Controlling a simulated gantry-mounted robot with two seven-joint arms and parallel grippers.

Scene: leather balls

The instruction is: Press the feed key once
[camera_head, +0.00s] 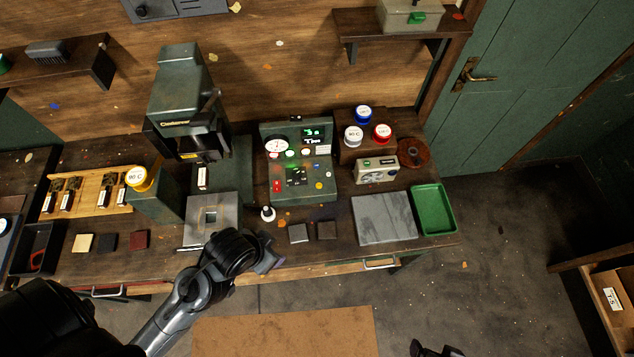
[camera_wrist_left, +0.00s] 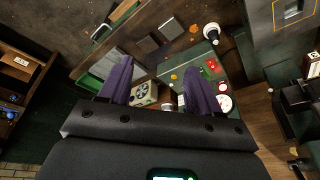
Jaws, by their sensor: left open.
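The green control box (camera_head: 298,165) stands on the bench and has a dial, lit displays and several coloured buttons. I cannot read which of its buttons is the feed key. In the left wrist view the control box (camera_wrist_left: 222,87) shows beyond the right finger. My left gripper (camera_head: 270,262) is over the bench's front edge, in front of and below the box, apart from it. In the wrist view its purple fingers (camera_wrist_left: 160,75) are spread, with nothing between them. A dark part at the bottom edge may be my right gripper (camera_head: 436,349); its fingers are unclear.
A green press (camera_head: 185,100) stands left of the box. A white-topped knob (camera_head: 268,213) and two dark squares lie in front of it. A small beige device (camera_head: 377,170), a grey slab (camera_head: 384,218) and a green tray (camera_head: 433,209) are to the right.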

